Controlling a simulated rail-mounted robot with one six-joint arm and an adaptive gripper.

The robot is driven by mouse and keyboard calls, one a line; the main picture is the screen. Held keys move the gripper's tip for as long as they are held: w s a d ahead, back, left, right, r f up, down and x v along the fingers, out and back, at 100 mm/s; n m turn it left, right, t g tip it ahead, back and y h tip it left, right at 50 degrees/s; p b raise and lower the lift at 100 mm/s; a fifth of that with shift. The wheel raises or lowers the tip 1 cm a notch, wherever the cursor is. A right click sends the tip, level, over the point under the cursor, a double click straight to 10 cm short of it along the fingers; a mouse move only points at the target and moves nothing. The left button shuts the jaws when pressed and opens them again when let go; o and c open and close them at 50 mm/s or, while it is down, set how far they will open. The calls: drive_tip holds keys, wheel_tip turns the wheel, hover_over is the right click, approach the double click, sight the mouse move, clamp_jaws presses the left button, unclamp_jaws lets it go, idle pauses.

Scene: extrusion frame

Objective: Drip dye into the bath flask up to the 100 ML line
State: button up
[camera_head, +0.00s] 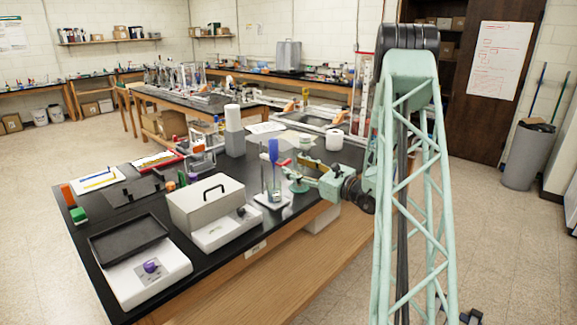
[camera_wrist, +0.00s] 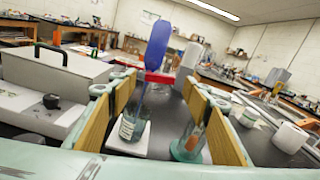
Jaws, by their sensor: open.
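A stand with a white base (camera_head: 273,201) is near the right edge of the black bench. Its red clamp (camera_wrist: 160,77) is beside a dropper with a large blue bulb (camera_wrist: 158,44), which also shows in the head view (camera_head: 273,150). In the wrist view the dropper's thin stem runs down toward a labelled clear glass vessel (camera_wrist: 132,126). A second clear glass vessel (camera_wrist: 189,143) is to its right. I cannot tell which is the bath flask, and no 100 ML line or liquid level is readable. My gripper (camera_wrist: 161,80) is open, its tan-padded fingers apart around this view of the dropper; nothing is gripped.
A grey-white box with a black handle (camera_head: 205,203) is left of the stand. A flat device with a dark tray (camera_head: 130,242) is at the bench's front. A white roll (camera_head: 333,140) and a tall grey block (camera_head: 234,140) are behind.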

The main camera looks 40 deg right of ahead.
sight(287, 163)
drive_tip(key=shift+w+a, duration=0.2)
drive_tip(key=shift+w, duration=1.75)
drive_tip(key=shift+c, duration=0.5)
drive_tip(key=c, duration=0.8)
